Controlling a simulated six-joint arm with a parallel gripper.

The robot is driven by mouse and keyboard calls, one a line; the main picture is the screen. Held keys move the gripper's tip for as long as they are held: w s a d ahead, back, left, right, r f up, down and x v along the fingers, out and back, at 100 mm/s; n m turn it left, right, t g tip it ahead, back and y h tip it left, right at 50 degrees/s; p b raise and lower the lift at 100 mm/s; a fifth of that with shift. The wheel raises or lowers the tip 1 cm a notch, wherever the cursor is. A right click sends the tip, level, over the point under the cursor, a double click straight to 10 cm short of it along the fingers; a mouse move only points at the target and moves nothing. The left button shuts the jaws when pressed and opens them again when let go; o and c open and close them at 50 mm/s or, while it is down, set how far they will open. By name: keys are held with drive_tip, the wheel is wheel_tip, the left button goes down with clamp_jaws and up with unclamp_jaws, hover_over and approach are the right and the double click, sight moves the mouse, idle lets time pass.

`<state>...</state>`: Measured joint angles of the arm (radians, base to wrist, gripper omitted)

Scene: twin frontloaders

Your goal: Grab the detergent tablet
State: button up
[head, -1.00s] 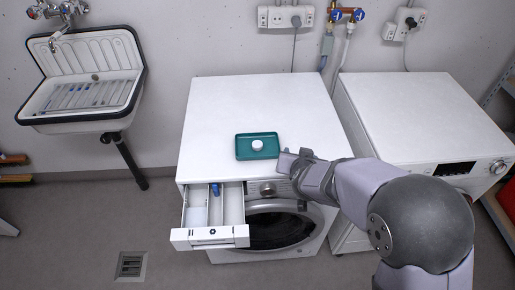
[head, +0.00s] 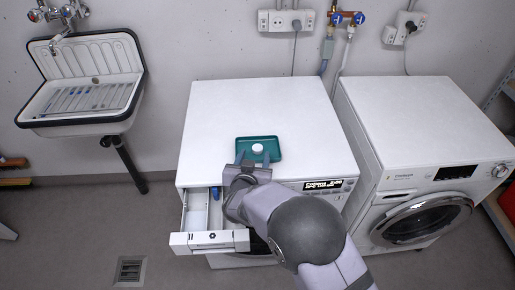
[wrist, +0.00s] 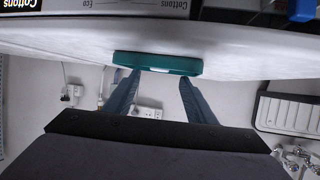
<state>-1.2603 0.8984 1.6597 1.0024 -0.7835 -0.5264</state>
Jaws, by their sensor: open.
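The detergent tablet (head: 258,148) is a small white round piece lying in a teal tray (head: 272,155) on top of the left washing machine. My gripper (head: 253,157) is at the tray's near edge in the head view, pointing toward the tablet, with its fingers apart and nothing seen between them. In the wrist view my gripper (wrist: 154,82) shows two spread blue-grey fingers, with the teal tray (wrist: 158,63) beyond and between their tips. The tablet shows there only as a faint pale patch at the tray, hard to make out.
The left machine's white top (head: 225,105) is clear around the tray. A second washing machine (head: 420,120) stands at the right, and a sink (head: 85,80) hangs at the left.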

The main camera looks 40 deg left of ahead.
sight(257, 155)
drive_tip(key=shift+p+x, duration=0.9)
drive_tip(key=shift+x, duration=1.7)
drive_tip(key=c, duration=1.1)
